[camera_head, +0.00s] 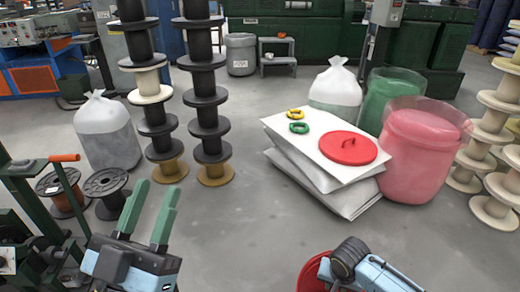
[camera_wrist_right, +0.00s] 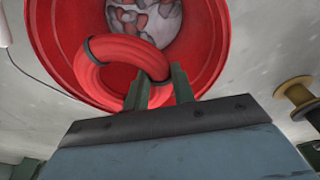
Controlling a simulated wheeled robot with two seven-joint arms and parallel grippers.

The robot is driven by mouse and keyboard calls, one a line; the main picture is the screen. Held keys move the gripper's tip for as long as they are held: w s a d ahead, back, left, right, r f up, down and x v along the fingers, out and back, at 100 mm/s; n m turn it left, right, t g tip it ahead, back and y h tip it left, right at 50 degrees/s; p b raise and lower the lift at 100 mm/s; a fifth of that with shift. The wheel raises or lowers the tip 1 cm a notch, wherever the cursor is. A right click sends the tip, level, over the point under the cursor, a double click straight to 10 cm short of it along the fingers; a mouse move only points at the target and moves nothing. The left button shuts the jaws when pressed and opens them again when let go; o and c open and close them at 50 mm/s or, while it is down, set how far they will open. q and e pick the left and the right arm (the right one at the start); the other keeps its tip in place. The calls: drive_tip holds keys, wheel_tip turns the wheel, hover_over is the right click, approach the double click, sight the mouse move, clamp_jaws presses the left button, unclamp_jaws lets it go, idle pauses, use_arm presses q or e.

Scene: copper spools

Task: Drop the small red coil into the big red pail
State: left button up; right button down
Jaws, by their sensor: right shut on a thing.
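The small red coil (camera_wrist_right: 118,50), a thick ring with dark bands, is in the right wrist view. My right gripper (camera_wrist_right: 158,82) is shut on its near side. Behind the coil in that view is a round red pail (camera_wrist_right: 212,40) with grey and red pieces inside. The coil overlaps the pail's opening; I cannot tell its height above it. In the head view my right gripper is at the bottom edge, beside a red rounded thing (camera_head: 308,274) that is partly cut off, probably the pail. My left gripper (camera_head: 155,188) is open and empty at the lower left.
White stacked slabs (camera_head: 335,190) hold a red lid (camera_head: 348,148), a green ring (camera_head: 299,128) and a yellow ring (camera_head: 297,114). A translucent pink-red bin (camera_head: 415,150) stands beside them. Spool columns (camera_head: 210,125) stand at left; the middle floor is clear.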

use_arm(q)
drive_tip(key=shift+s+a+r+t, duration=0.1)
drive_tip(key=shift+s+r+t, duration=0.45)
drive_tip(key=shift+r+t, duration=0.05)
use_arm(e)
drive_tip(key=shift+f, duration=0.2)
drive_tip(key=c, duration=1.1)
unclamp_jaws()
